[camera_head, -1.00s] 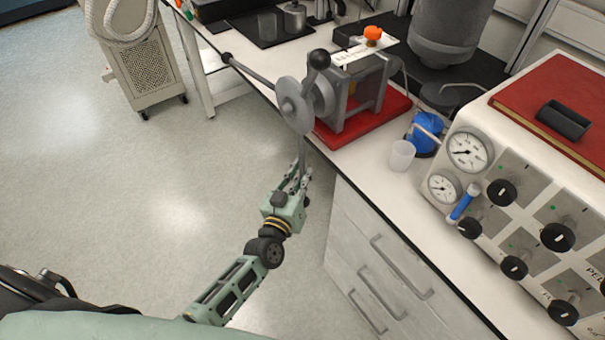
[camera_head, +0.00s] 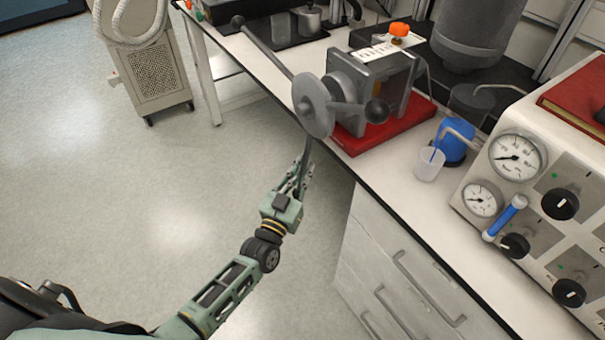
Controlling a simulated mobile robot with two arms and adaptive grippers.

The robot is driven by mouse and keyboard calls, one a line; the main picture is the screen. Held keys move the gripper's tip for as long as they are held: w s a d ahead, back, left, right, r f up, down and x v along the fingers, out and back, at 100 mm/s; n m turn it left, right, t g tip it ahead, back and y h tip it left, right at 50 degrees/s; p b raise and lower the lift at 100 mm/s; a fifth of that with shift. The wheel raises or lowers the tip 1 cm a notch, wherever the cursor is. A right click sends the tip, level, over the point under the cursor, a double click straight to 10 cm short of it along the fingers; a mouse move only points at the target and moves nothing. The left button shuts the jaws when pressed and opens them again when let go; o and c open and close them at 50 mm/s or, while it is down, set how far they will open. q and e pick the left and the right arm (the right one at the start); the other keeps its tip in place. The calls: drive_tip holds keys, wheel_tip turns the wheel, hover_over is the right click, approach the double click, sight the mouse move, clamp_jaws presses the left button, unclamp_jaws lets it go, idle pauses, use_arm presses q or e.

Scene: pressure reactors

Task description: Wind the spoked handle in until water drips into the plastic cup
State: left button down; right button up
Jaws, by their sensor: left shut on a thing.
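The spoked handle (camera_head: 313,106) is a grey hub with dark ball-ended spokes, on the front of a grey screw pump (camera_head: 389,80). One spoke points up left, one points right and one hangs down. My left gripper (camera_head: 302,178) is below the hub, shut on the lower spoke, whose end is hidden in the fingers. My right gripper is not in view.
The pump sits on a red base (camera_head: 410,122) at the bench edge. A panel with gauges (camera_head: 517,156) and black knobs is at right. Drawers (camera_head: 400,260) are below. The floor at left is open.

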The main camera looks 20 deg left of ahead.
use_arm(q)
drive_tip(key=shift+f, duration=0.1)
drive_tip(key=shift+d, duration=0.1)
drive_tip(key=c, duration=2.1)
unclamp_jaws()
drive_tip(key=shift+s, duration=0.1)
drive_tip(key=o, duration=0.3)
drive_tip(key=shift+o, duration=0.2)
drive_tip(key=shift+s, duration=0.2)
drive_tip(key=v, duration=1.1)
drive_tip(key=shift+s, duration=0.35)
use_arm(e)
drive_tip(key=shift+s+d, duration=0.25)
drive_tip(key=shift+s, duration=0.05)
use_arm(q)
drive_tip(key=shift+f, duration=0.1)
